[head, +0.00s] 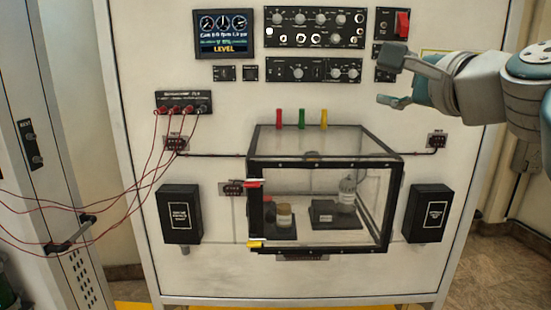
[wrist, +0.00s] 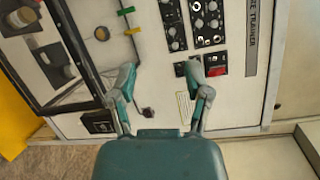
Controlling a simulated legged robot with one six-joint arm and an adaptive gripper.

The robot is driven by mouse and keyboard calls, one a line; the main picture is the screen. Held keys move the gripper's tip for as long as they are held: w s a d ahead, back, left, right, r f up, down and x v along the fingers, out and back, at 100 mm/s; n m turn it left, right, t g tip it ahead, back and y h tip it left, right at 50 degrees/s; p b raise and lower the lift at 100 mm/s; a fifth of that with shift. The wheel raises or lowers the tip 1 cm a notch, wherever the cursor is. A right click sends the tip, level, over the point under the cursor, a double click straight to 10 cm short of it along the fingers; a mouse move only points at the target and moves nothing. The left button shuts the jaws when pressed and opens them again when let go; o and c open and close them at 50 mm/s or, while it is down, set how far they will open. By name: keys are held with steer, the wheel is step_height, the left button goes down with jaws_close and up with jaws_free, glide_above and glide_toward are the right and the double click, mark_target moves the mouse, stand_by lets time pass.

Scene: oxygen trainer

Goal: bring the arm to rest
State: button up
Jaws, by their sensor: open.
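My gripper (head: 384,80) is at the upper right in the head view, in front of the white panel (head: 230,105). Its fingers are apart and nothing is between them. In the wrist view my gripper (wrist: 160,82) also shows open and empty, with the panel behind it. The red switch (head: 402,23) is just above the gripper in the head view. In the wrist view the red switch (wrist: 216,71) appears close to the right fingertip; I cannot tell whether they touch.
A clear box with a black frame (head: 322,163) stands out from the panel below, holding jars. Red, green and yellow tabs rise at its back edge. A display (head: 224,34) and knob panels (head: 315,27) are above. Red cables (head: 125,180) hang at the left.

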steer(key=s+f+n+g+h, duration=0.2)
steer(key=s+f+n, duration=0.3)
steer(key=f, duration=0.8)
steer(key=s+f+n+g+h, duration=0.1)
steer(key=s+f+n+g, duration=0.4)
steer(key=f, duration=0.8)
steer(key=s+f+n+g+h, duration=0.2)
steer(key=s+f+n, duration=0.4)
steer(key=f, duration=0.7)
steer(key=shift+s+a+f+n+g+h, duration=0.3)
steer(key=shift+n+g, duration=0.1)
steer(key=shift+g, duration=0.5)
steer(key=shift+r, duration=0.1)
